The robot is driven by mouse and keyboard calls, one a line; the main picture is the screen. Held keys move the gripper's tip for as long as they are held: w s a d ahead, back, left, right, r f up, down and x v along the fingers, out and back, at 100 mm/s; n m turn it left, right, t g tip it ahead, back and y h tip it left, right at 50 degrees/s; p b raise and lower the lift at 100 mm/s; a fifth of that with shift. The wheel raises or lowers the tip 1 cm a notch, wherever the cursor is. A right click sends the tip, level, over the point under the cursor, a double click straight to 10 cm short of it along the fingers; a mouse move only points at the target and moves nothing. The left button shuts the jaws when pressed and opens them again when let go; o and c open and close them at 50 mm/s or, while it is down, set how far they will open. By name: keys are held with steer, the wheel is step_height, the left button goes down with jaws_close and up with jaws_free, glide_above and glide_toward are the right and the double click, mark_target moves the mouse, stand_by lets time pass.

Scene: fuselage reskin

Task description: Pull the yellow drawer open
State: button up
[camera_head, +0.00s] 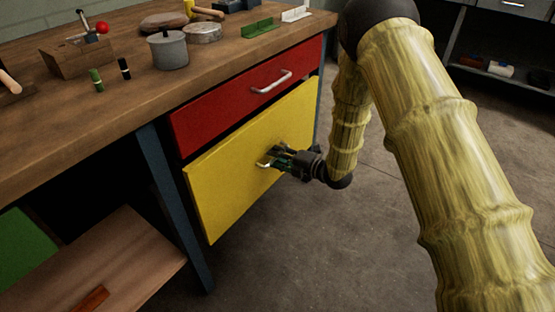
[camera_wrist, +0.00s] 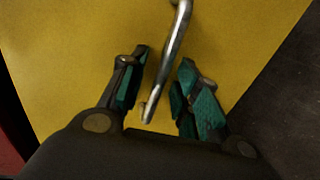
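The yellow drawer (camera_head: 235,180) is the large front below the red drawer in the bench. A dark gap shows along its top edge; I cannot tell for sure how far it stands out. Its metal handle (camera_head: 264,162) is partly hidden by my gripper (camera_head: 281,156) in the head view. In the wrist view the handle (camera_wrist: 172,55) runs between the two green-padded fingers of my gripper (camera_wrist: 165,62). The fingers are apart, one on each side of the bar, with yellow showing between each finger and the bar.
The red drawer (camera_head: 245,95) with its own handle (camera_head: 271,82) is shut just above. The wooden bench top (camera_head: 110,110) carries a grey pot (camera_head: 168,50) and several tools. A blue leg (camera_head: 176,205) stands at left. Floor (camera_head: 330,240) in front is clear.

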steer(key=shift+w+a, duration=0.2)
steer(key=shift+a, duration=0.05)
steer(key=shift+c, duration=0.5)
jaws_close()
